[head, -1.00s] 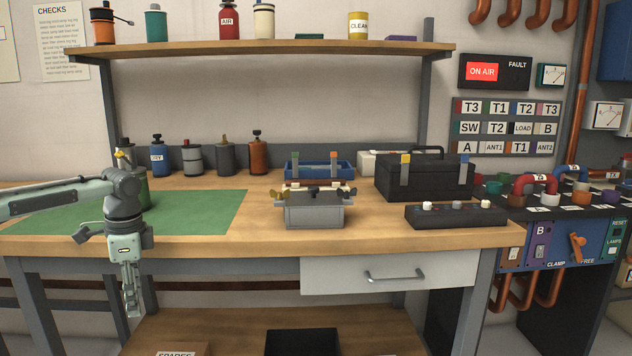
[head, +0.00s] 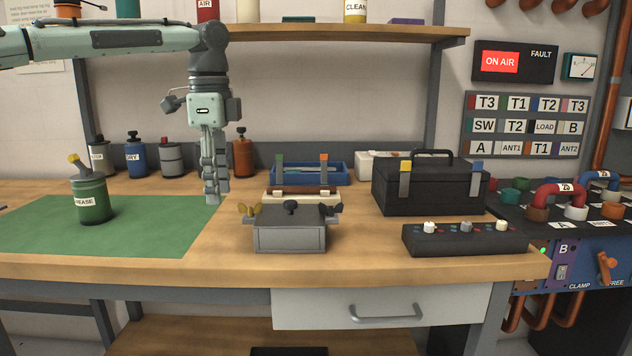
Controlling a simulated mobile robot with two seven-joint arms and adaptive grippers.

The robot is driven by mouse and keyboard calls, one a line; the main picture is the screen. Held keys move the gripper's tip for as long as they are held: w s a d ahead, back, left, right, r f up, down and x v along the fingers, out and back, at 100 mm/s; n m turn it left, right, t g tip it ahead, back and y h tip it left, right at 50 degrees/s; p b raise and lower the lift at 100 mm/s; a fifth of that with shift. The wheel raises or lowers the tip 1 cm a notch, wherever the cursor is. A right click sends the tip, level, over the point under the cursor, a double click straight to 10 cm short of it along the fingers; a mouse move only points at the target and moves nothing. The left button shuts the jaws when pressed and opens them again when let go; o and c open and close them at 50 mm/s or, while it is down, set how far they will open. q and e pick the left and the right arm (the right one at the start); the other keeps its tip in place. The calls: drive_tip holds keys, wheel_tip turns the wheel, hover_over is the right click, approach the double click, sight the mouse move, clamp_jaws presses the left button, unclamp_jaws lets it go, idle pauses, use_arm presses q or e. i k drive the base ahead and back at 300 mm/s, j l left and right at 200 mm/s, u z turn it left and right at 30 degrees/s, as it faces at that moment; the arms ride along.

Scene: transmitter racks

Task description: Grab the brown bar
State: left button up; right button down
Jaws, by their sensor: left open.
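A brown bar (head: 298,190) lies left to right on a cream-coloured rest (head: 290,198), behind a grey metal box (head: 290,236) on the workbench. A small pale tag shows near its right end, and the grey box hides part of the rest. My left gripper (head: 215,199) points down over the right part of the green mat, to the left of the bar and apart from it. It is open, with nothing seen between its fingers. My right gripper is not in view.
A blue tray (head: 335,174) stands just behind the bar. A black toolbox (head: 428,190) and a black control box (head: 465,241) are to the right. A green grease can (head: 92,202) stands on the green mat (head: 150,240). A shelf (head: 340,33) overhangs the back.

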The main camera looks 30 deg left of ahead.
sight(286, 190)
drive_tip(key=i, duration=1)
